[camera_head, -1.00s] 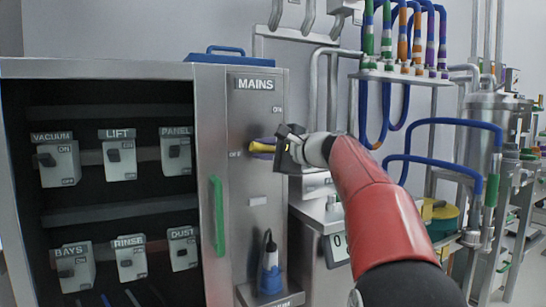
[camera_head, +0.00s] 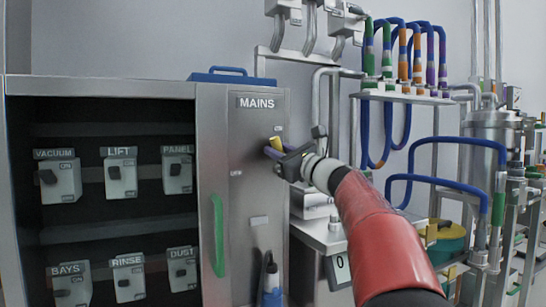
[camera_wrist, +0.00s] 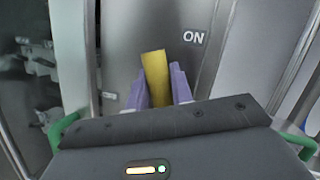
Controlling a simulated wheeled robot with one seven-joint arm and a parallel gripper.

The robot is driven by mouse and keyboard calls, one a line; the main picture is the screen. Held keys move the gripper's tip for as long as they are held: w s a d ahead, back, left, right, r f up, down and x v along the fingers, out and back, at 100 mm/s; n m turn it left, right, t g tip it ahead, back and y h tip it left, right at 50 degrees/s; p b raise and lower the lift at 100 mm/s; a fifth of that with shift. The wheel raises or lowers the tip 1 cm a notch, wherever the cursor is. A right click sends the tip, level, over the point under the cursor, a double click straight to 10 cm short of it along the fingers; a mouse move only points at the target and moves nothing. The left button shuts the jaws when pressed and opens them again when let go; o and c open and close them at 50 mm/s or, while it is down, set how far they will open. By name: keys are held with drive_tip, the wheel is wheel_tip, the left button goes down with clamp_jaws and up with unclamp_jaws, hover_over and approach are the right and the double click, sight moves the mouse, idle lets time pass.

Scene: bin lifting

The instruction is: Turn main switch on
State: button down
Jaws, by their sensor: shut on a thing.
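The main switch's yellow handle (camera_head: 276,142) is on the steel panel under the MAINS label (camera_head: 257,103). It tilts up toward the ON mark (camera_head: 279,128); the OFF mark (camera_head: 236,173) is lower left. My gripper (camera_head: 277,150) is shut on the handle with its purple fingers. In the wrist view the yellow handle (camera_wrist: 154,72) stands between the two fingers of my gripper (camera_wrist: 158,86), and its free end sticks out past them. The ON mark (camera_wrist: 193,37) is up and right of it. The handle's base is hidden.
A green door handle (camera_head: 218,236) is on the panel's left. The open cabinet holds several small switches, such as VACUUM (camera_head: 59,180) and LIFT (camera_head: 120,176). A blue-and-black tool (camera_head: 270,282) is below. Pipes and hoses (camera_head: 423,178) crowd the right.

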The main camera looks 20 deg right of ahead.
drive_tip(key=shift+d+r+m+t+h, duration=0.1)
drive_tip(key=shift+d+m+t+h, duration=0.3)
drive_tip(key=shift+m, duration=0.55)
drive_tip(key=shift+d+m+t+h, duration=0.2)
drive_tip(key=shift+d+m+h, duration=0.2)
drive_tip(key=shift+m, duration=0.6)
drive_tip(key=shift+d+r+m+t+h, duration=0.1)
drive_tip(key=shift+d+m+t+h, duration=0.35)
drive_tip(key=shift+m, duration=0.5)
drive_tip(key=shift+w+b, duration=0.1)
drive_tip(key=shift+b, duration=0.2)
drive_tip(key=c, duration=1.2)
unclamp_jaws()
drive_tip(key=shift+c, duration=0.2)
drive_tip(key=b+v, duration=0.2)
drive_tip(key=v, duration=0.6)
drive_tip(key=shift+a, duration=0.1)
